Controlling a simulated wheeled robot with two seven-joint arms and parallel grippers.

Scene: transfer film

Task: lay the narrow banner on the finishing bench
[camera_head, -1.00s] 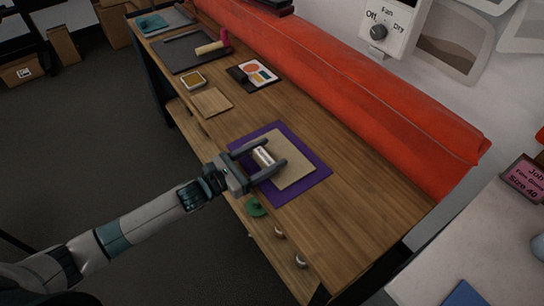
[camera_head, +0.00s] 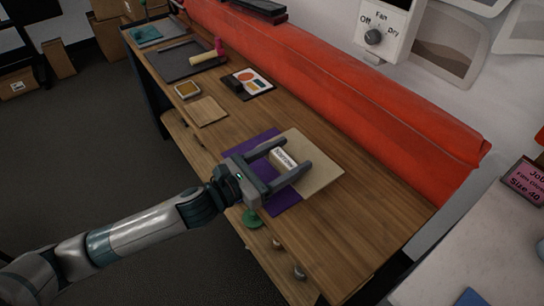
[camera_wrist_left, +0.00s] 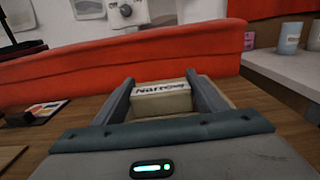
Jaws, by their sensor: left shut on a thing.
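The narrow banner (camera_head: 322,174) shows as a flat tan sheet with a pale block (camera_head: 282,159) on top. In the left wrist view the block (camera_wrist_left: 160,101) reads "Narrow". My left gripper (camera_head: 290,160) is shut on this block, one finger on each side. The sheet overlaps the right part of a purple mat (camera_head: 254,147) on the long wooden bench (camera_head: 365,205). I cannot tell whether the sheet is lifted or touching. A white-topped table (camera_head: 445,270) stands at the right; no label shows which surface is the finishing bench.
A long red padded roll (camera_head: 340,85) runs along the bench's back. A wooden square (camera_head: 206,111), a yellow pad (camera_head: 187,90), a card with coloured shapes (camera_head: 250,80) and a roller (camera_head: 207,56) lie farther left. A pink sign (camera_head: 525,180) stands on the white table.

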